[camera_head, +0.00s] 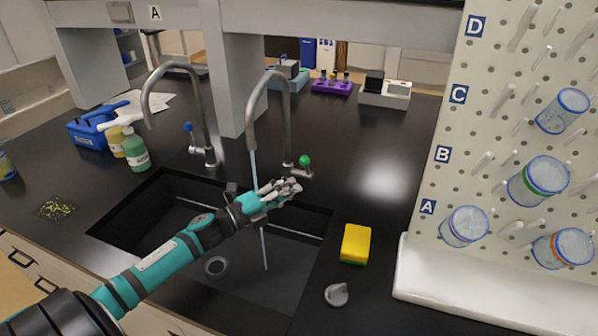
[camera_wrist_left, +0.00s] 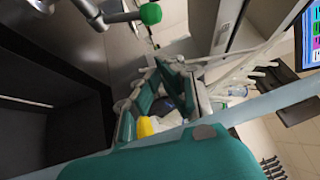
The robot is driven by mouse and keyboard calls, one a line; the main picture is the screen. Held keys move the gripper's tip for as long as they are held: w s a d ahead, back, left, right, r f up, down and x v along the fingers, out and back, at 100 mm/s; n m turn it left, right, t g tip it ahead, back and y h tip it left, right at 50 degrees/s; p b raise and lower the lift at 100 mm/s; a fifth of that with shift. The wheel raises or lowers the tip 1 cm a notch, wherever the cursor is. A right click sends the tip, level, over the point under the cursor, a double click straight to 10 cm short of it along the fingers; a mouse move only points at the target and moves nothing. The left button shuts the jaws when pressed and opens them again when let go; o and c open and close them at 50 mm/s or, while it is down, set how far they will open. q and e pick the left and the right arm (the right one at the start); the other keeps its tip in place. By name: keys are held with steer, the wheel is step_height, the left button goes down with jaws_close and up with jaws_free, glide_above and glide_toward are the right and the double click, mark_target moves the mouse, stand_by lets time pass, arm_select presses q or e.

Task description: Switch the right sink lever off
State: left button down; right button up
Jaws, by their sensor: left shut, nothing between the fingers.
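The right sink tap (camera_head: 284,110) is a grey gooseneck, and a stream of water falls from its spout into the sink. Its lever has a green knob (camera_head: 304,160) at the right of the tap's base. The green knob also shows at the top of the left wrist view (camera_wrist_left: 150,14). My left gripper (camera_head: 292,187) is shut and empty, over the sink's back right part, just below and left of the green knob in the head view. It appears apart from the lever. My right gripper is not in view.
The left tap (camera_head: 195,110) has a blue knob. The sink (camera_head: 130,222) is below my left arm. A yellow sponge (camera_head: 355,244) and a grey object (camera_head: 337,294) lie right of it. A pegboard (camera_head: 455,190) with beakers stands at the right. Soap bottles (camera_head: 136,152) stand left.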

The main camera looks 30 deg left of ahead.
mark_target(307, 168)
arm_select(q)
steer(key=shift+w+a+r+p, duration=0.1)
steer(key=shift+w+a+p, duration=0.1)
steer(key=shift+w, duration=0.7)
steer(key=shift+w+a+r+p, duration=0.1)
steer(key=shift+w+r+p, duration=0.1)
steer(key=shift+w, duration=0.65)
steer(key=shift+w+a+r+p, duration=0.1)
steer(key=shift+w+p, duration=0.1)
steer(key=shift+w, duration=0.7)
